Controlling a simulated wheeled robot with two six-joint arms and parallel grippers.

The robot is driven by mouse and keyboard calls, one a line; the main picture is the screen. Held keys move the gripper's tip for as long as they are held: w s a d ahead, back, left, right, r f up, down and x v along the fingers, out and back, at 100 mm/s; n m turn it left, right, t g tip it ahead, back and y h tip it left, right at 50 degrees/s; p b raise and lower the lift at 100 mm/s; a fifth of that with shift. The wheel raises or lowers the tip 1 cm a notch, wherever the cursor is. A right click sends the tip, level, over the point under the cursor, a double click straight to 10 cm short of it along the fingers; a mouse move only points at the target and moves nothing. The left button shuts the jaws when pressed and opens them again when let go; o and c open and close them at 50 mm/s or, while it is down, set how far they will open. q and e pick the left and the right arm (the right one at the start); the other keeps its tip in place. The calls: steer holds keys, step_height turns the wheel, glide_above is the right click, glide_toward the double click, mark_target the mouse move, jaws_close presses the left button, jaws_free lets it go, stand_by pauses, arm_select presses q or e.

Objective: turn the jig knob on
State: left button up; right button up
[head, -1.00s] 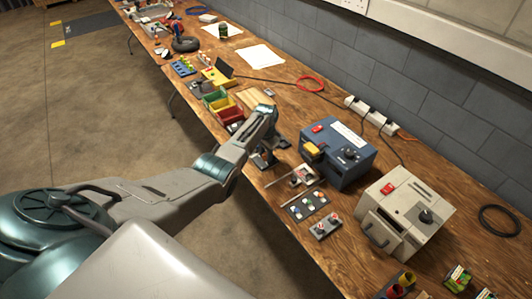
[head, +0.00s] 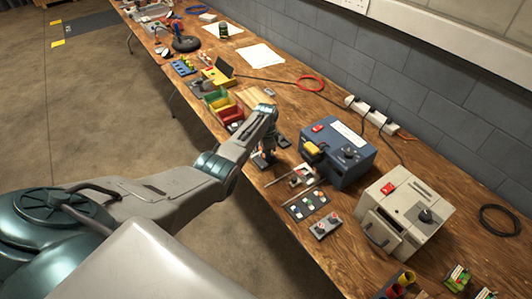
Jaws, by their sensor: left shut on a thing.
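My left gripper (head: 267,157) reaches over the workbench (head: 330,232) from the left, pointing down beside the blue box. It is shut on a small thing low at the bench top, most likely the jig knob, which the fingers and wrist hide. Dark parts of a low fixture (head: 284,142) show beside the gripper. Whether the knob stands at on or off cannot be seen. My right gripper is not in view.
A blue box (head: 355,168) with a black knob and a beige box (head: 398,227) with a handle stand to the right. A small clamp (head: 301,176), a button strip (head: 306,203) and a two-knob block (head: 326,226) lie in front. Coloured bins (head: 220,104) stand behind the gripper.

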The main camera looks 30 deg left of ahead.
arm_select(q)
steer(key=shift+w+r, duration=0.1)
steer(key=shift+r, duration=0.05)
steer(key=o, duration=1)
steer(key=shift+c, duration=0.2)
step_height(320, 180, up, 11)
steer(key=b, duration=0.1)
steer(key=shift+f, duration=0.2)
